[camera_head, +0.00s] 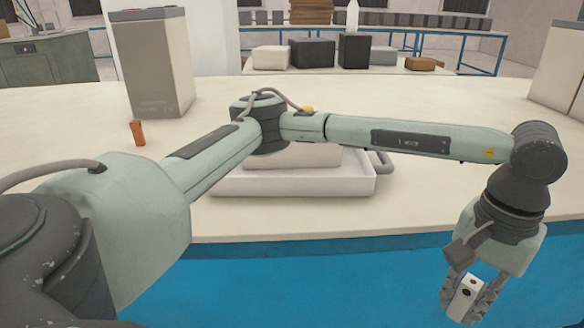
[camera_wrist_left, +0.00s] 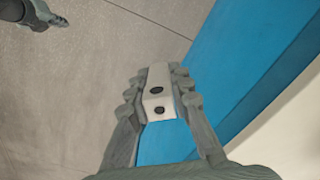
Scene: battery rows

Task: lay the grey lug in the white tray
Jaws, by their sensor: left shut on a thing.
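The grey lug (camera_head: 467,298) is a small pale block with dark round holes in its face. My left gripper (camera_head: 462,299) is shut on it, low at the right of the head view, in front of the table's blue front side. The lug also shows between the fingers in the left wrist view (camera_wrist_left: 159,94). The white tray (camera_head: 290,186) sits on the table near its front edge, at the middle of the head view, apart from the gripper. My left arm hides part of the tray's far side. My right gripper does not show in the head view.
A pale block (camera_head: 312,155) shows at the tray, partly behind my arm. A small orange piece (camera_head: 138,132) and a tall pale box (camera_head: 153,62) stand at the left. Another pale box (camera_head: 560,70) stands far right. The tabletop (camera_head: 440,205) right of the tray is clear.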

